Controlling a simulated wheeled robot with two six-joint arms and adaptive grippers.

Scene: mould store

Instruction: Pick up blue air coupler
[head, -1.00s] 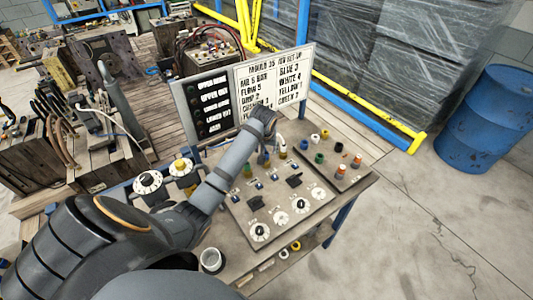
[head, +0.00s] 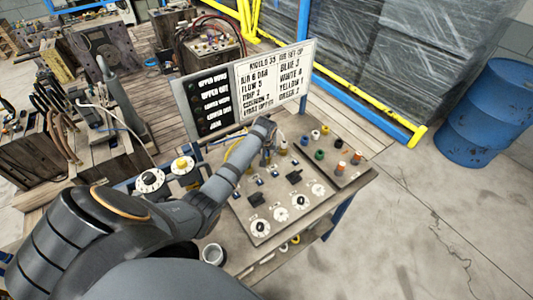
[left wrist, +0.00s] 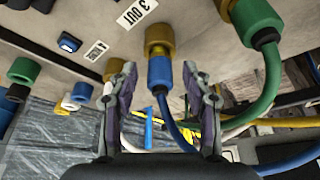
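The blue air coupler (left wrist: 161,72) sits in a brass fitting (left wrist: 158,38) by the "3 OUT" label in the left wrist view, with a blue hose running from it. My left gripper (left wrist: 160,82) is open, with one finger on each side of the blue coupler. Gaps show between the fingers and the coupler. In the head view my left gripper (head: 268,156) is over the back of the sloped panel (head: 240,207), and my wrist hides much of that spot. My right gripper is not in view.
A green coupler with its hose (left wrist: 255,22) is close right of my fingers in the left wrist view. Another green coupler (left wrist: 22,71) is at the left. A sign board (head: 275,80) stands behind the panel. Several coloured fittings (head: 320,154) stand on the panel's right side.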

